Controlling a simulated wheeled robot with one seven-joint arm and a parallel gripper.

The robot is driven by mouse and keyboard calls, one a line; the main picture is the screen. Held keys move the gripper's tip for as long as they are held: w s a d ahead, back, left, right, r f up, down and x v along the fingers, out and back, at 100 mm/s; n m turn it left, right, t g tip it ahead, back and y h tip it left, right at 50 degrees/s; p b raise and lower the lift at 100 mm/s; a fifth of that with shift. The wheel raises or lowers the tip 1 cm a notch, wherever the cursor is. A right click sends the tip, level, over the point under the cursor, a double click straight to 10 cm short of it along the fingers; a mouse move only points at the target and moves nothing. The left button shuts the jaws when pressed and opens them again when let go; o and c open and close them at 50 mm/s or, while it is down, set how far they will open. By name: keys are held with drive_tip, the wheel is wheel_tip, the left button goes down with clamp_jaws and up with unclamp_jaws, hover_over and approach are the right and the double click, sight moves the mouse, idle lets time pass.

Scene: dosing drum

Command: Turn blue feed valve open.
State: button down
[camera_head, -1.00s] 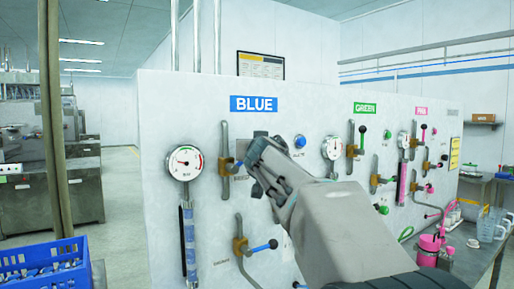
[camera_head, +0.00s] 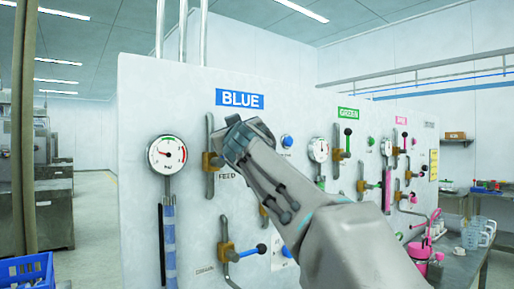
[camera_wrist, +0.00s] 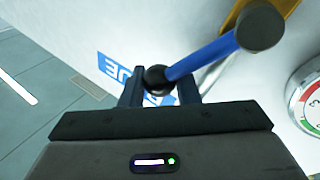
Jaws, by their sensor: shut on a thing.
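The blue feed valve has a brass body (camera_head: 209,160) on a grey pipe, below the BLUE sign and beside the FEED label. My gripper (camera_head: 235,140) is above and right of the brass body and covers most of the lever. In the wrist view, the blue lever (camera_wrist: 205,55) runs from a dark hub at upper right to a black end knob. My gripper's fingers (camera_wrist: 159,88) are shut around that knob. The lever's exact angle on the panel is hidden in the head view.
A second blue-handled valve (camera_head: 229,254) sits lower on the panel, beneath my arm. A round gauge (camera_head: 166,154) is left of the feed valve. Green and pink valve groups stand farther right. A blue crate (camera_head: 27,276) is at lower left.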

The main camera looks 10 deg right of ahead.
drive_tip(key=shift+a+f+n+b, duration=0.1)
drive_tip(key=shift+a+n+b, duration=0.3)
drive_tip(key=shift+n+b, duration=0.25)
drive_tip(key=c, duration=1.1)
unclamp_jaws()
drive_tip(key=shift+s, duration=0.1)
drive_tip(key=shift+s, duration=0.15)
drive_tip(key=b+v, duration=0.4)
drive_tip(key=v, duration=0.9)
drive_tip(key=shift+s+d+f, duration=0.1)
drive_tip(key=shift+s+f, duration=0.1)
drive_tip(key=shift+s, duration=0.05)
